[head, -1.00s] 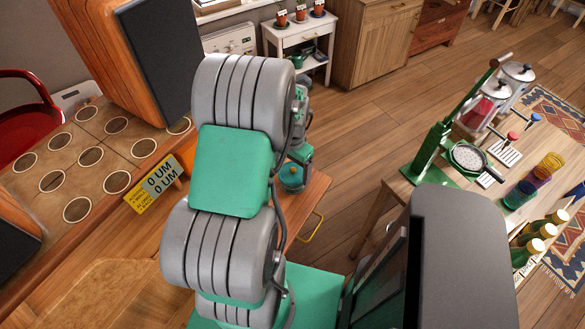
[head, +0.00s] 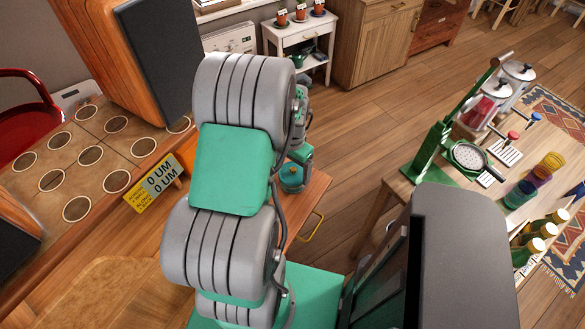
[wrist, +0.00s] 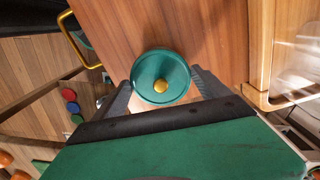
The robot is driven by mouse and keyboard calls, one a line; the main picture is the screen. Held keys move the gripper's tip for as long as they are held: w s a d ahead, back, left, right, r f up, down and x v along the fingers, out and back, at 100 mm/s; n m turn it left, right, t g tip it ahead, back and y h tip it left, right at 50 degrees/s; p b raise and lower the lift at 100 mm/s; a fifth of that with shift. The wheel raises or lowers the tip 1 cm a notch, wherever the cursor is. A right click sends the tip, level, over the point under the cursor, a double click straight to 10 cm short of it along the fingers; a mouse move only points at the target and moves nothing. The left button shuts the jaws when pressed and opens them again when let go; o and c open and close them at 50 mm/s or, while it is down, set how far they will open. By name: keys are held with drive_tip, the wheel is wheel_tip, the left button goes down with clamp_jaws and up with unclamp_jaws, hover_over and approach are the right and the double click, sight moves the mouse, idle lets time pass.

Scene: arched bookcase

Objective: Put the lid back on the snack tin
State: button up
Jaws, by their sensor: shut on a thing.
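The teal round lid (wrist: 148,70) with a gold knob shows in the middle of the wrist view, seen from above. My gripper (wrist: 161,84) has a grey finger on each side of it and is shut on it. In the head view the teal lid (head: 291,178) shows just below my gripper, over the wooden top at the picture's middle. I cannot make out the snack tin apart from the lid, and cannot tell whether it is underneath.
The wooden top (wrist: 215,30) around the lid is bare, with a yellow handle (wrist: 75,35) at its side. A yellow sign (head: 154,184) and a large speaker (head: 130,60) stand left. A table at right holds a green press (head: 437,140), jars and bottles.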

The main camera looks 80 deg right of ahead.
drive_tip(key=o, duration=1.2)
drive_tip(key=shift+c, duration=0.2)
drive_tip(key=shift+r+p, duration=2.6)
drive_tip(key=shift+r, duration=0.95)
drive_tip(key=shift+c, duration=0.4)
clamp_jaws()
drive_tip(key=shift+f, duration=0.2)
